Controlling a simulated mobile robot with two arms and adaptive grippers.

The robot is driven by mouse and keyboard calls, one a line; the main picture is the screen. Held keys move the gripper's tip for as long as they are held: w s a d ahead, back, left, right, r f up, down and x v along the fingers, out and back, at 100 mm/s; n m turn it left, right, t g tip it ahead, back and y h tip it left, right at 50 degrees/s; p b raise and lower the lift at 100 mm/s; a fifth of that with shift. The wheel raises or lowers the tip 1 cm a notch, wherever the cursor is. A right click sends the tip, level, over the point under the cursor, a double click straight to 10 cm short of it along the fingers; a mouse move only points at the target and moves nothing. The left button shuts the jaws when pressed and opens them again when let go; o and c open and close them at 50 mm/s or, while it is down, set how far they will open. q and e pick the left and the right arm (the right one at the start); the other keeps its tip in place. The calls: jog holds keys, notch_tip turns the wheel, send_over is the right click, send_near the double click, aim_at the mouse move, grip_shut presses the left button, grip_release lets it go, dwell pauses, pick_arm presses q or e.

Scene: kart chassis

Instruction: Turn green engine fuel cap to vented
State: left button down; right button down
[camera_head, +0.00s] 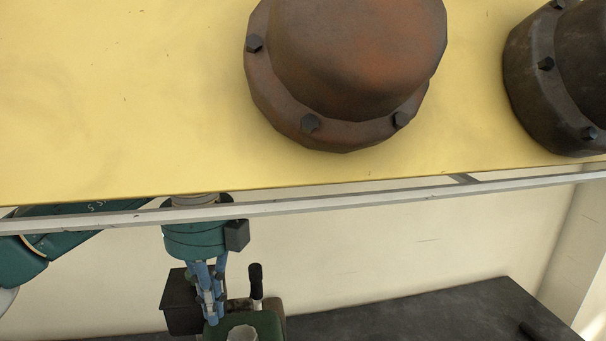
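A green engine (268,322) sits at the bottom edge of the view, on or by the dark bench, and is partly cut off. It has a black upright lever or knob (255,281) and a pale grey round-looking part (242,333) on top. I cannot tell whether that part is the fuel cap, and no vent marking can be read. My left gripper (212,318) points down with blue fingers just left of the engine's top. Its fingers look close together, but their tips are small and overlap the engine, so contact is unclear. My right gripper is not in view.
A large yellow panel (120,100) with a grey metal rail (330,205) along its lower edge fills the upper view. It bears two domed, bolted housings, one rusty (350,60) and one dark (530,80). A black box (180,305) is beside my gripper. The dark bench (430,315) has clear room.

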pick_arm(q)
jog(key=r, duration=0.1)
jog(key=r+p, duration=0.2)
jog(key=r, duration=0.1)
jog(key=shift+s+d+r, duration=0.1)
jog(key=shift+d, duration=0.25)
